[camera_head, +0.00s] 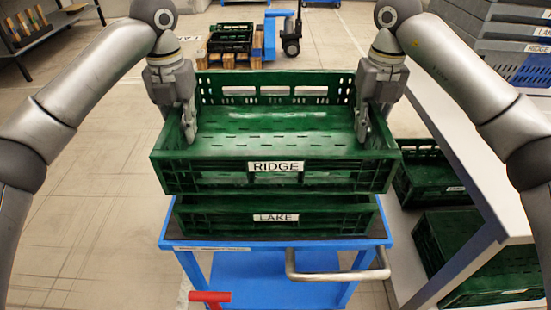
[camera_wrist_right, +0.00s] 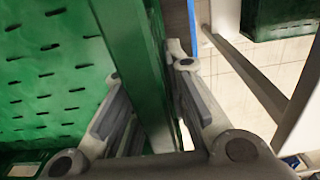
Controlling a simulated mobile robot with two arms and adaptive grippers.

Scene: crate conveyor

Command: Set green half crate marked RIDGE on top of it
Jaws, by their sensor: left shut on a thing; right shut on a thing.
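The green half crate marked RIDGE (camera_head: 220,176) is empty and roughly level in the head view. It is above a second green crate marked LAKE (camera_head: 320,222), which stands on a blue cart (camera_head: 250,262). I cannot tell whether the two crates touch; LAKE's upper part is hidden behind RIDGE. My left gripper (camera_head: 188,125) is shut on RIDGE's left side wall. My right gripper (camera_head: 364,125) is shut on its right side wall. In the right wrist view the fingers of my right gripper (camera_wrist_right: 150,115) straddle the green wall of RIDGE (camera_wrist_right: 130,50).
A white shelf (camera_head: 450,130) stands close on the right, with green crates (camera_head: 430,180) below and grey crates (camera_head: 490,45) at its far end. The cart has a metal handle (camera_head: 335,276) in front. Behind are a pallet with dark crates (camera_head: 230,38) and a blue pallet truck (camera_head: 270,35).

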